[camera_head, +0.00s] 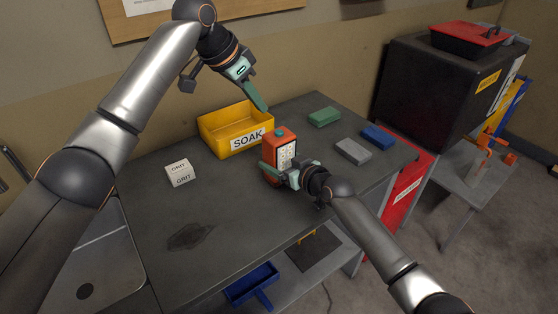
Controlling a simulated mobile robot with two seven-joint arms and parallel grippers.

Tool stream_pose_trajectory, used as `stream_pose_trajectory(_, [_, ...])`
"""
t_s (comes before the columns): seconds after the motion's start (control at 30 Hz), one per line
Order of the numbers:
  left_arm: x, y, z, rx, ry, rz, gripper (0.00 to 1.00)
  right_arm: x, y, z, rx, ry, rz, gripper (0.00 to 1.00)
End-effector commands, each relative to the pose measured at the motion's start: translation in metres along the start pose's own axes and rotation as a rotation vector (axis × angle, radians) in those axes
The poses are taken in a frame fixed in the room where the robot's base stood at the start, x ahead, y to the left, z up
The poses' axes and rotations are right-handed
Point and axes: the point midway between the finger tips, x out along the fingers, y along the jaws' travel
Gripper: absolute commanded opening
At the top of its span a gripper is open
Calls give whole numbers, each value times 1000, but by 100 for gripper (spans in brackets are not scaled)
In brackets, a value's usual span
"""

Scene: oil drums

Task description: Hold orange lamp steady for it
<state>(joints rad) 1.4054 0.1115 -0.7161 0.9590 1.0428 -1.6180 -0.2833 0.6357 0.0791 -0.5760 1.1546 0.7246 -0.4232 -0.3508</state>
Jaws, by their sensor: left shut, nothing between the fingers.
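The orange lamp (280,138) stands upright on the grey workbench, with a light, dotted panel on its front and a teal knob on top. My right gripper (271,172) is at its lower part, with one green finger across its front. The finger appears pressed against the lamp; the other finger is hidden. My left gripper (262,104) is shut and empty, in the air above the right end of the yellow bin, up and left of the lamp.
The yellow SOAK bin (222,136) is behind the lamp to the left. A white GRIT block (180,173) is at left; green (324,117), grey (353,151) and blue (378,137) blocks are at right. The bench (225,205) is clear in front, apart from a dark stain.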

Motion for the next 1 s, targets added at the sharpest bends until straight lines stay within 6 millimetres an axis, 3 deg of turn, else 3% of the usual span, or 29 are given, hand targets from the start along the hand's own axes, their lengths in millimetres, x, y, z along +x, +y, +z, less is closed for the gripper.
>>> stream_pose_trajectory(0.6, [2,7,-45,-802,283,-8,0,0,0,2,0,-4,0,5])
stream_pose_trajectory(0.83, [3,7,-49,-908,323,8,0,0,0,2,0,-4,0,5])
stream_pose_trajectory(1.0, [17,6,-41,-913,323,8,0,0,0,2,0,-4,0,5])
